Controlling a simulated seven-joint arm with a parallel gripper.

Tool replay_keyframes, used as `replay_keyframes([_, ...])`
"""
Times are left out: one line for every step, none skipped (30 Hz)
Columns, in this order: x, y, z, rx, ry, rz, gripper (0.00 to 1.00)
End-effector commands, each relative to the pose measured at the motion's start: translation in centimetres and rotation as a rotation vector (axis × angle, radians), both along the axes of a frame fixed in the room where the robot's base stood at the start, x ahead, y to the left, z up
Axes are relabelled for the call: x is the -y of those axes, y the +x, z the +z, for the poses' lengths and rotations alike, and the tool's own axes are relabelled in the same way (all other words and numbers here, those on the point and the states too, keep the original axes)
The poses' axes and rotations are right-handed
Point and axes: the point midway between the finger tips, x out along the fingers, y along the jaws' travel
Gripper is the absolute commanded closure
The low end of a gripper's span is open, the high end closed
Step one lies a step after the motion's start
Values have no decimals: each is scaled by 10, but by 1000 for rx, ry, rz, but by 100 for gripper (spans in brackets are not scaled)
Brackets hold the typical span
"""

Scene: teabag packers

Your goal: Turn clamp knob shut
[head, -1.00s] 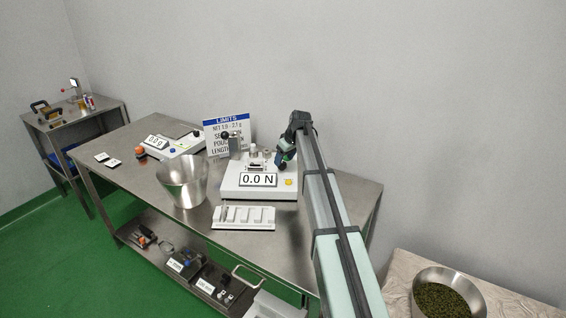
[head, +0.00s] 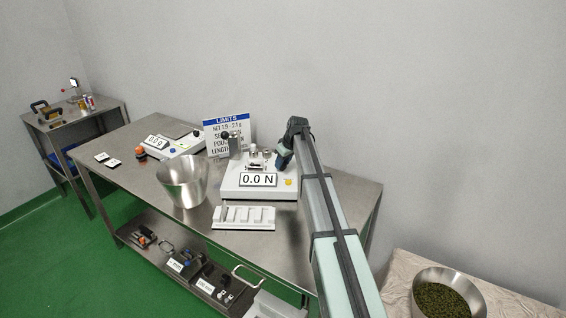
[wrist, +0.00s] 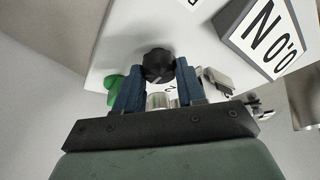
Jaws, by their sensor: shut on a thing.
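The force tester (head: 232,190) is a white box on the steel table, with a display (head: 258,179) reading 0.0 N, also seen in the wrist view (wrist: 268,38). My gripper (head: 282,160) is at the tester's right end in the head view. In the wrist view, a black round knob (wrist: 158,62) with a pale line on it sits between the blue fingertips of my gripper (wrist: 158,72), which are shut on it. A metal cylinder shows just below the knob. In the head view my gripper hides this knob.
A white slotted rack (head: 243,217) lies in front and a steel bucket (head: 182,182) to the left. A limits sign (head: 228,132) stands behind. A green part (wrist: 114,84) lies beside the left finger.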

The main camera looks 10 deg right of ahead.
Motion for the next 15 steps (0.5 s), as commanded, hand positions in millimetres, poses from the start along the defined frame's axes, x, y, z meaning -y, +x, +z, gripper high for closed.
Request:
replay_keyframes([0, 0, 0, 0, 0, 0, 74])
replay_keyframes([0, 0, 0, 0, 0, 0, 77])
replay_keyframes([0, 0, 0, 0, 0, 0, 81])
replay_keyframes([0, 0, 0, 0, 0, 0, 83])
replay_keyframes([0, 0, 0, 0, 0, 0, 86])
replay_keyframes([0, 0, 0, 0, 0, 0, 90])
replay_keyframes([0, 0, 0, 0, 0, 0, 91])
replay_keyframes([0, 0, 0, 0, 0, 0, 91])
replay_keyframes([0, 0, 0, 0, 0, -1, 91])
replay_keyframes([0, 0, 0, 0, 0, -3, 91])
replay_keyframes([0, 0, 0, 0, 0, -5, 91])
replay_keyframes([0, 0, 0, 0, 0, -11, 91])
replay_keyframes([0, 0, 0, 0, 0, -16, 91])
replay_keyframes([0, 0, 0, 0, 1, -22, 91])
replay_keyframes([0, -1, 0, 0, 0, -34, 91])
